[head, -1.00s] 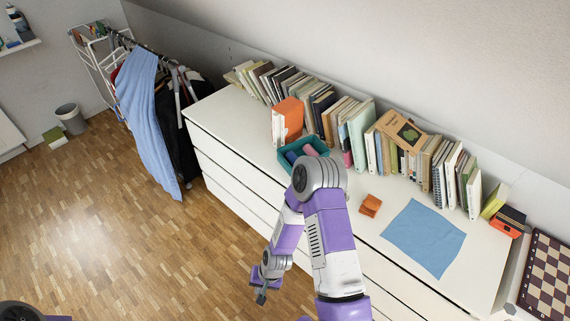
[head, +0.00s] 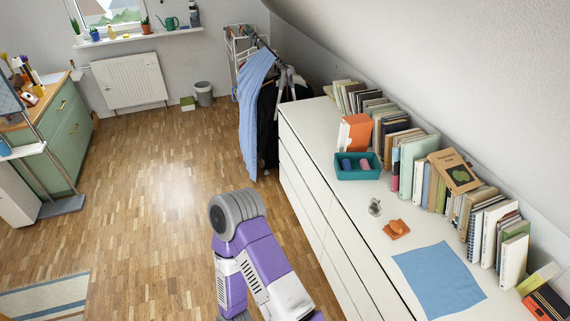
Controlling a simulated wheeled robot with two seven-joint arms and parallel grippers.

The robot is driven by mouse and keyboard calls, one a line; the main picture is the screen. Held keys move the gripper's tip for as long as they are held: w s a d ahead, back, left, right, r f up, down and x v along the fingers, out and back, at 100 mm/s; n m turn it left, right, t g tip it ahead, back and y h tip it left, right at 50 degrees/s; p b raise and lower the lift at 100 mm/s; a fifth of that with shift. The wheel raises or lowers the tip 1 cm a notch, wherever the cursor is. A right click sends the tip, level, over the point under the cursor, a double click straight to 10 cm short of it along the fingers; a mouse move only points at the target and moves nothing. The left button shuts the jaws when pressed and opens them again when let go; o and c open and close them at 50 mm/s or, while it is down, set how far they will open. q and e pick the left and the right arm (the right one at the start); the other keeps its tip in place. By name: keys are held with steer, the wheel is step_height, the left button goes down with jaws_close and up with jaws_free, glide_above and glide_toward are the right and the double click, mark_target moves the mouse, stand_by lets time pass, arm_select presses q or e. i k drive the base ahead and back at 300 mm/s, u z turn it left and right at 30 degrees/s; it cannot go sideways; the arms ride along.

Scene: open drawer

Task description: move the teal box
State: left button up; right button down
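The teal box (head: 345,173) is an open-topped tray on the white dresser, in front of the row of books. A blue item (head: 346,164) and a pink item (head: 364,164) lie inside it. One of my arms comes up from the bottom middle, left of the dresser and apart from the box. Its gripper is out of the frame, and my other gripper does not show either. Nothing of mine touches the box.
The white dresser (head: 325,190) also bears an orange block (head: 396,229), a small grey metallic object (head: 375,207), a blue cloth (head: 438,280) and an orange box file (head: 354,134). A clothes rack (head: 250,100) stands beyond its far end. The wooden floor (head: 165,190) at left is open.

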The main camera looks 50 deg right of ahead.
mark_target(356, 173)
steer(key=u, duration=0.1)
steer(key=i, duration=0.55)
steer(key=z, duration=0.9)
steer(key=i, duration=1.8)
steer(key=z, duration=1.95)
steer(key=i, duration=0.75)
steer(key=z, duration=0.85)
